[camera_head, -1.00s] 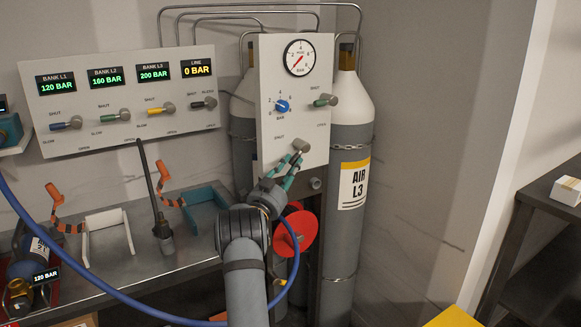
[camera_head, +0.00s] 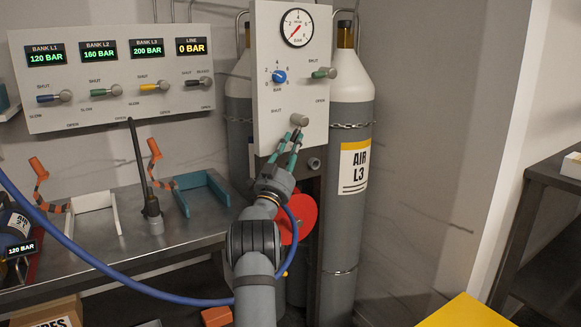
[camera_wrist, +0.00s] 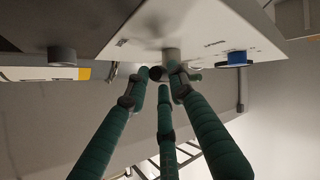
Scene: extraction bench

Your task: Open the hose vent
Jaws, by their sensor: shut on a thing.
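A white gauge panel (camera_head: 287,90) stands in front of the grey cylinders. On its lower part is a grey valve knob (camera_head: 299,120), with SHUT at its left and OPEN at its upper right. My gripper (camera_head: 297,136) reaches up from below, with its green fingers closed at this valve's handle. In the wrist view the grey knob (camera_wrist: 172,55) shows beyond my gripper (camera_wrist: 164,74), with a dark handle end among the fingertips. The fingers partly hide the handle, so its exact angle is unclear. I cannot read a vent label.
The bank panel (camera_head: 112,80) is at left; LINE reads 0 BAR.

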